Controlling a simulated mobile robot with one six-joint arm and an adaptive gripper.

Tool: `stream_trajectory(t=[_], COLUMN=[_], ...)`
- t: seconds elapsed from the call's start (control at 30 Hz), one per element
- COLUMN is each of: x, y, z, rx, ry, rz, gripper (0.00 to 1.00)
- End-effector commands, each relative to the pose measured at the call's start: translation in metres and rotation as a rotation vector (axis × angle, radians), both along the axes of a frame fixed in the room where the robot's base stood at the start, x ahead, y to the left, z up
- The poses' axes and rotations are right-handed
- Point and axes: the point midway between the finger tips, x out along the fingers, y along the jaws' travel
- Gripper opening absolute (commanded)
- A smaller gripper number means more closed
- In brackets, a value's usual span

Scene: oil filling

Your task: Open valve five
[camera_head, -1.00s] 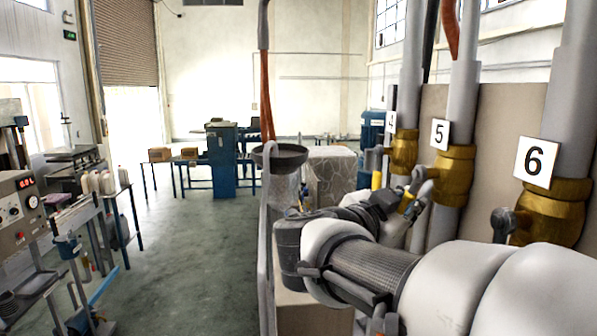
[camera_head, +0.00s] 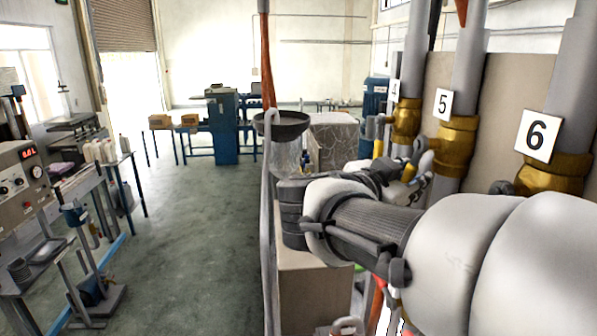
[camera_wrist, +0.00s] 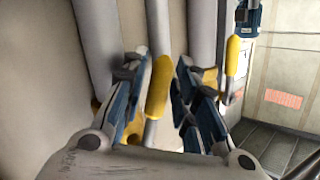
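Valve five is a brass fitting (camera_head: 455,147) on a grey vertical pipe, under a white plate marked 5 (camera_head: 442,104). My gripper (camera_head: 400,172) is just in front of it, mostly hidden behind my own arm in the head view. In the wrist view, my gripper (camera_wrist: 158,100) is open, with its blue-padded fingers on either side of a yellow-sleeved lever (camera_wrist: 159,86). Gaps show beside the lever, so the fingers do not look shut on it. The wrist view shows no number plate.
Brass valves four (camera_head: 406,122) and six (camera_head: 556,172) stand on either side of valve five. Another yellow lever (camera_wrist: 232,58) is close to the right of my fingers. A dark funnel (camera_head: 282,126) stands left of my arm. Open floor (camera_head: 190,235) lies further left.

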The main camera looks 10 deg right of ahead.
Motion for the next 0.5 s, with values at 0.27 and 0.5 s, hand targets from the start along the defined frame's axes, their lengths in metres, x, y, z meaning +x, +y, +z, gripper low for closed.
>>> stream_trajectory(t=[0.27,0.5], x=[0.0,0.0012], y=[-0.0001,-0.0002], z=[0.0002,-0.0008], rx=[0.001,0.0], ry=[-0.001,-0.018], rz=[0.0,-0.001], gripper=[0.37,0.37])
